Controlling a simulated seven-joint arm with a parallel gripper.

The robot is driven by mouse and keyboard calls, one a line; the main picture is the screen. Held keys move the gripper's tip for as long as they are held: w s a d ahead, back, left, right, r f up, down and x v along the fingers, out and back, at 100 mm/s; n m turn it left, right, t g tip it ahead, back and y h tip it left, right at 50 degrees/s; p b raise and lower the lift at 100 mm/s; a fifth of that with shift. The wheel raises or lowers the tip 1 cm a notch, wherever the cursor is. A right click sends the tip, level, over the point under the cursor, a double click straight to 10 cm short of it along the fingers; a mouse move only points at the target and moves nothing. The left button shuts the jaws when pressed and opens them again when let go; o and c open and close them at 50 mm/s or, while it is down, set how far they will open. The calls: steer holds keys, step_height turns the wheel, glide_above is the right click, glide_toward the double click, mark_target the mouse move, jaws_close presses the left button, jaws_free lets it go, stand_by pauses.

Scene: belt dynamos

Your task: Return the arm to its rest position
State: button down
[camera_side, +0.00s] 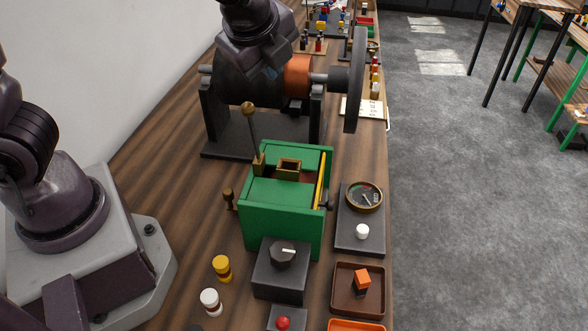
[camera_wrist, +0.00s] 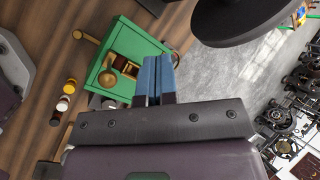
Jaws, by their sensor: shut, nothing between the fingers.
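My gripper shows in the wrist view (camera_wrist: 157,62) with its two blue fingers together and nothing between them. In the side view my wrist hangs over the dark dynamo drum (camera_side: 235,82) at the top, and my fingertips cannot be made out there. The green box (camera_side: 280,225) with a brass-knobbed lever (camera_side: 249,125) stands nearer the camera than the dynamo. In the wrist view the green box (camera_wrist: 125,45) lies just beyond and left of my fingertips. I cannot tell the gap between them.
A large dark wheel (camera_side: 354,80) stands at the dynamo's right end. Yellow (camera_side: 222,268) and white (camera_side: 210,301) capped pieces stand at front left. The wooden bench's right edge drops to open floor.

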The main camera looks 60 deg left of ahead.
steer(key=s+a+r+n+h, duration=0.1)
steer(key=s+r+n+h, duration=0.1)
steer(key=s+n, duration=0.5)
steer(key=s+a+r+n+h, duration=0.1)
steer(key=s+r+n+h, duration=0.1)
steer(key=s+n, duration=0.5)
steer(key=r+n, duration=0.1)
steer(key=n, duration=0.1)
steer(key=shift+s+r+n, duration=0.3)
steer(key=shift+s+r, duration=0.1)
steer(key=shift+a, duration=0.1)
